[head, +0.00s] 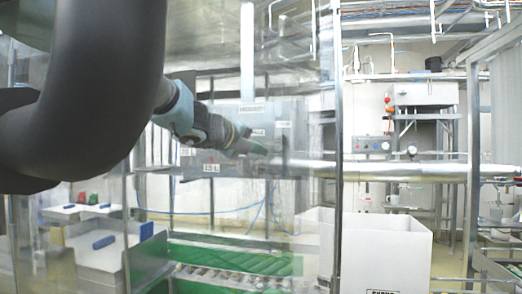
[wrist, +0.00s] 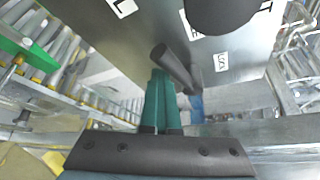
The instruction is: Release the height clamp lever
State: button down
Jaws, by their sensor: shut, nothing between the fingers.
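In the wrist view, a dark cylindrical bar (wrist: 172,64), which looks like the clamp lever, slants down to the right in front of a grey metal panel (wrist: 145,32). My gripper (wrist: 161,76) has its teal fingers pressed together, with nothing between them. Its fingertips overlap the bar's left side in the picture; I cannot tell whether they touch. In the head view, my gripper (head: 256,148) is in front of the labelled grey panel (head: 235,112). The lever cannot be made out there.
A dark round knob (wrist: 222,14) sticks out from the panel, close to the bar. In the head view, a clear guard with a metal post (head: 338,130) stands near my arm. A green conveyor (head: 215,257) runs below, and a white box (head: 385,250) stands at the right.

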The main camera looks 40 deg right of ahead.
jog(key=shift+w+a+r, duration=0.1)
jog(key=shift+w+r, duration=0.2)
jog(key=shift+r, duration=0.3)
jog(key=shift+f, duration=0.1)
notch_tip(320, 180, down, 5)
jog(key=d+b, duration=0.1)
jog(key=b, duration=0.3)
jog(key=s+a+r, duration=0.4)
jog(key=s+a, duration=0.1)
jog(key=a, duration=0.2)
jog(key=shift+a+r, duration=0.35)
jog(key=shift+w, duration=0.1)
